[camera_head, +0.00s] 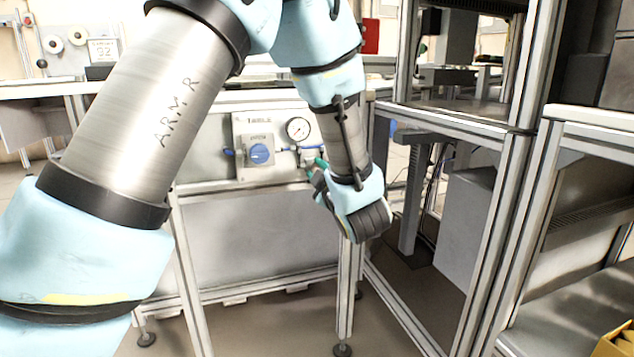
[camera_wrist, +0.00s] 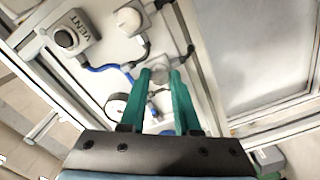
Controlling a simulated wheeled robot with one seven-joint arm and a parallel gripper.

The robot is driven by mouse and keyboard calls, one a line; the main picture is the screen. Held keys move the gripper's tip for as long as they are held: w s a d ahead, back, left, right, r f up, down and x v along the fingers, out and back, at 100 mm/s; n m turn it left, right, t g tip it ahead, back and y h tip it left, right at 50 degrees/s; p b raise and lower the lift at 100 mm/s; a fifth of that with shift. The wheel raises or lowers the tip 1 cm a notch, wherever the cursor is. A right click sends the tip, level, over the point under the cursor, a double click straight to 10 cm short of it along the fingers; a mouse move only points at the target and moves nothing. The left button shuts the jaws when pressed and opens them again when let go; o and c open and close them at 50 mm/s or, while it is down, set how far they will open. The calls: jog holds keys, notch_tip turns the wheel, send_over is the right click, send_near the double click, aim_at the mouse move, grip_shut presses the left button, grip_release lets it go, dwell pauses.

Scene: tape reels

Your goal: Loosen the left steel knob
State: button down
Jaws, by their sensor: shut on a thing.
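A wall panel (camera_head: 243,127) with a gauge, tubes and knobs stands ahead in the head view. In the wrist view a round grey steel knob (camera_wrist: 160,67) sits at the tips of my green fingers. My gripper (camera_wrist: 163,78) is shut on this knob, one finger on each side; the fingers hide part of it. In the head view my gripper (camera_head: 319,166) reaches to the panel's lower right, and the knob is hidden there. A second pale round knob (camera_wrist: 129,20) shows farther up in the wrist view. I cannot tell for certain which one is the left knob.
A VENT box (camera_wrist: 76,33) and blue tubing (camera_wrist: 97,68) lie close by in the wrist view. A metal frame rack (camera_head: 520,150) stands to the right.

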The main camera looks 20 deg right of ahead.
jog(key=shift+n, duration=0.3)
dwell(0.4)
jog(key=c, duration=0.6)
grip_release()
jog(key=s, duration=0.3)
jog(key=s+a, duration=0.1)
jog(key=s, duration=0.6)
jog(key=shift+s+a, duration=0.15)
jog(key=shift+s, duration=0.25)
